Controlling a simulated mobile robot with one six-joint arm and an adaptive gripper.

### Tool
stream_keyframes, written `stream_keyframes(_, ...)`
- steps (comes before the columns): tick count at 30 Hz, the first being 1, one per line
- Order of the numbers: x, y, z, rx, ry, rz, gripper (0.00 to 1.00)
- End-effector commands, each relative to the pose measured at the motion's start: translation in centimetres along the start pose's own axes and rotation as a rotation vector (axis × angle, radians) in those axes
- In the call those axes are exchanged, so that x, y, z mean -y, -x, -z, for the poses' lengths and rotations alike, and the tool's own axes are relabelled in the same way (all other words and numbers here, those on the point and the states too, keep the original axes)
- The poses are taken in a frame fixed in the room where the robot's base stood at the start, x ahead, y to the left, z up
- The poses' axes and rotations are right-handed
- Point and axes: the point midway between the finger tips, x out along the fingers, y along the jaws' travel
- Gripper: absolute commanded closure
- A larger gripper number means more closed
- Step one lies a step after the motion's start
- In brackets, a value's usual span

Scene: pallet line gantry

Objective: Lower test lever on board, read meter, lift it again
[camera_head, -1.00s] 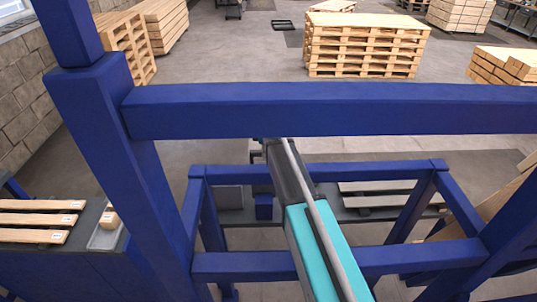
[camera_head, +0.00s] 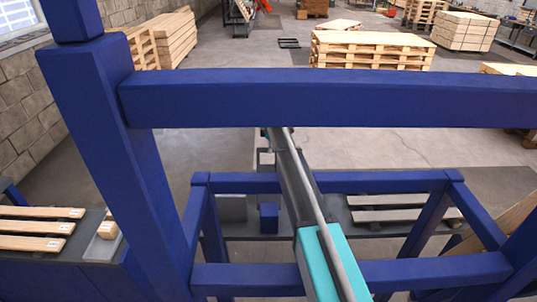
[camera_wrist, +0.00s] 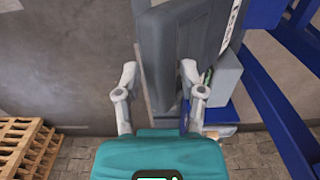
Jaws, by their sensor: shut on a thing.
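In the wrist view my gripper (camera_wrist: 158,90) shows two pale fingers, one on each side of a dark grey upright part (camera_wrist: 172,45). The fingers are shut on a grey part there; I cannot tell whether it is the test lever. The contact is partly hidden by the teal palm. In the head view my arm reaches away through the blue frame, and its tip is hidden behind the crossbar. Wooden boards with white labels (camera_head: 35,227) lie on a dark bench at the left. I cannot make out a meter reading.
A blue crossbar (camera_head: 330,98) spans the front, with a blue post (camera_head: 115,150) at the left. A lower blue frame (camera_head: 350,273) surrounds my arm. A grey box (camera_head: 232,208) and a blue box (camera_head: 268,217) stand beyond. Stacked pallets (camera_head: 370,50) stand on open floor behind.

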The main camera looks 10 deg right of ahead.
Motion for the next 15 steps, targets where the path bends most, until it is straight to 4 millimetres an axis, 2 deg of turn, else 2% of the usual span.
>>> stream_keyframes(1,-0.5,-0.9,0.0,0.002,-0.001,0.004,1.0)
stream_keyframes(6,-1.4,-1.8,0.0,0.001,0.0,0.006,1.0)
stream_keyframes(15,-1.8,-2.1,0.1,0.001,0.001,0.009,1.0)
